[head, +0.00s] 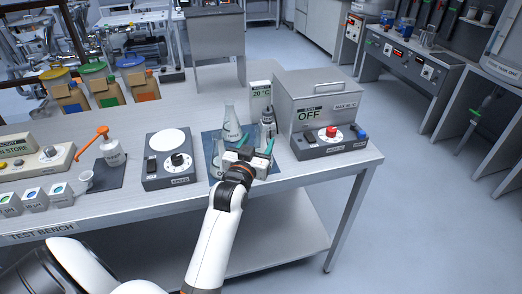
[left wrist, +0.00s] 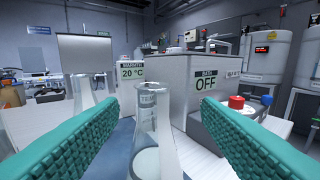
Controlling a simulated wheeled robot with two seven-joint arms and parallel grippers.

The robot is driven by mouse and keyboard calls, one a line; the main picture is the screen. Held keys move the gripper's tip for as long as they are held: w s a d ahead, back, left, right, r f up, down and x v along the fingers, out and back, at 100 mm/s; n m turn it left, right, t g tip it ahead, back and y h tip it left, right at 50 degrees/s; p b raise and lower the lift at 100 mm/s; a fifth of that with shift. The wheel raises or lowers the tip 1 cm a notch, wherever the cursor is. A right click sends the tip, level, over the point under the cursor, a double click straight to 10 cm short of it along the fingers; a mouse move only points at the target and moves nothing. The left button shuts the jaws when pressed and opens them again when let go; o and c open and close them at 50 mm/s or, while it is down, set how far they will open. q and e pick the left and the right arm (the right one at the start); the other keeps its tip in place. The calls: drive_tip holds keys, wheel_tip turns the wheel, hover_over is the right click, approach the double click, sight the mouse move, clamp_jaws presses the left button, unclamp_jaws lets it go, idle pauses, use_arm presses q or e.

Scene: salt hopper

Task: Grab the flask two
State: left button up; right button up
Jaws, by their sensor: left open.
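My left gripper (head: 249,146) is over the blue mat (head: 211,139) on the bench, its two teal fingers apart. In the left wrist view a clear conical flask (left wrist: 155,140) stands upright between the open fingers (left wrist: 152,140), a little beyond them, with no visible grip on it. This seems to be the vessel (head: 267,121) just past the gripper in the head view. A second clear flask (head: 231,124) stands to its left; it also shows in the left wrist view (left wrist: 84,97). Another glass shape (head: 217,160) is partly hidden by my gripper. I cannot read which flask is two.
A water bath (head: 318,100) reading OFF, with a red knob (head: 332,132), stands close on the right. A white 20 °C sign (head: 260,94) is behind the flasks. A hotplate (head: 168,160) is to the left. The bench front is bare near the bath.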

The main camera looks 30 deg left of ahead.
sight(259, 136)
use_arm(q)
drive_tip(key=x, duration=0.2)
drive_tip(key=p+x, duration=0.1)
drive_tip(key=x, duration=0.2)
drive_tip(key=shift+w+a+f, duration=0.2)
drive_tip(key=shift+a, duration=0.25)
clamp_jaws()
